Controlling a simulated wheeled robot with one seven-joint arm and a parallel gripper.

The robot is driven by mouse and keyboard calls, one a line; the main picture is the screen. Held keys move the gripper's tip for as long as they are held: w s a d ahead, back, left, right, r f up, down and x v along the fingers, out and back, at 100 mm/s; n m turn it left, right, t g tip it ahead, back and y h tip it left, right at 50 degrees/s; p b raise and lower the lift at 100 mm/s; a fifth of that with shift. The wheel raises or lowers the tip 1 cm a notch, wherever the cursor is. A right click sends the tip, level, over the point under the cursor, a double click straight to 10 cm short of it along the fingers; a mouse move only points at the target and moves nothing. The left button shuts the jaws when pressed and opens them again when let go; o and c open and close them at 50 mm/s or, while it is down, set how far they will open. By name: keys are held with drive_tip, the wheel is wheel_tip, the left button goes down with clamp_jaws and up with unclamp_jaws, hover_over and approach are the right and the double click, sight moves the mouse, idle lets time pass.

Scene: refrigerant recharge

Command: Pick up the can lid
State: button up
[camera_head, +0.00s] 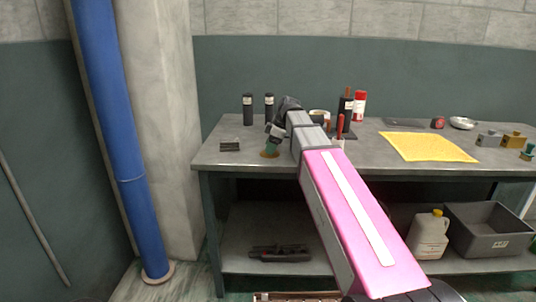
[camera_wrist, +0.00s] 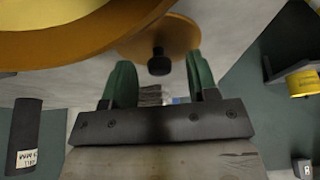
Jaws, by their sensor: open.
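An orange-brown disc with a black knob, which looks like the can lid, lies on the workbench in the wrist view (camera_wrist: 168,36). My gripper (camera_wrist: 158,72) is open, with green fingers on either side of the knob in the picture. Clear gaps show between knob and fingers, and neither touches it. I cannot tell whether the knob is fully between the fingertips. In the head view my gripper (camera_head: 269,143) points down just over the disc.
A large yellow-orange round thing (camera_wrist: 60,28) fills the wrist view's upper left. A jug (camera_head: 428,236) and grey bin (camera_head: 490,232) sit below.

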clamp_jaws()
drive_tip(key=shift+r, duration=0.1)
idle(0.3)
